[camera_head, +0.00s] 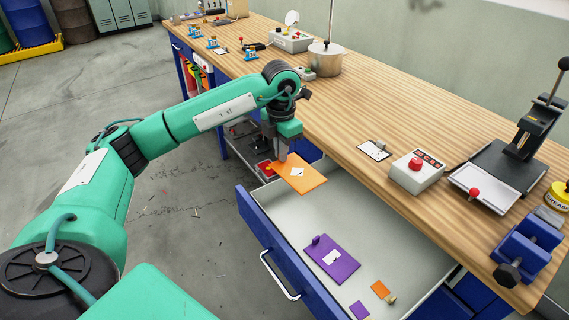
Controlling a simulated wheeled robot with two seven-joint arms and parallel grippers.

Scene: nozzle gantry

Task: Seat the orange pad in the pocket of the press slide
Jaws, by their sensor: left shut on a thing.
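My left gripper (282,155) is shut on the orange pad (303,177), a flat plate with a white label. It holds the pad by its far left edge, over the far end of the open drawer. The press (537,125) stands on the bench at the right. What looks like its slide, a light plate with a dark rim (492,188) and a red knob (474,193), sits at the front of its dark base. I cannot make out the pocket clearly. My right gripper is out of view.
The open blue drawer (262,225) holds a purple pad (347,270), a smaller orange piece (380,289) and a smaller purple piece. A box with a red button (416,172), a clipboard (374,150) and a blue vise (528,248) are near the press.

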